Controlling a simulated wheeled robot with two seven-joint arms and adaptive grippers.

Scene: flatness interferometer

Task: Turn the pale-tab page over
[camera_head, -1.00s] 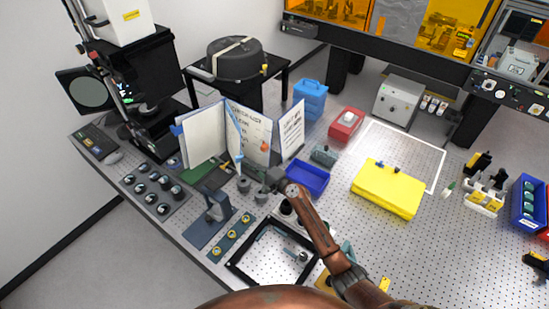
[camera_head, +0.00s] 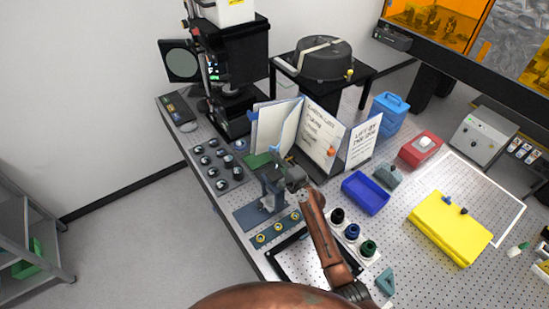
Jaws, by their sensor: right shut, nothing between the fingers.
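An open book of white pages stands on the perforated bench. Its printed right-hand page (camera_head: 319,137) has an orange tab (camera_head: 331,150). A pale leaf (camera_head: 291,127) stands out between these two pages. I cannot clearly tell which tab belongs to it. My right gripper (camera_head: 279,166) is shut and empty, low in front of the book's left half, partly covering its lower edge. I cannot tell whether it touches a page. My left gripper is not in view.
A printed sign (camera_head: 363,141) stands right of the book, near a blue bin (camera_head: 382,197). Dark, blue and green knobs (camera_head: 353,231) lie beside my forearm. A yellow case (camera_head: 450,228) is at right.

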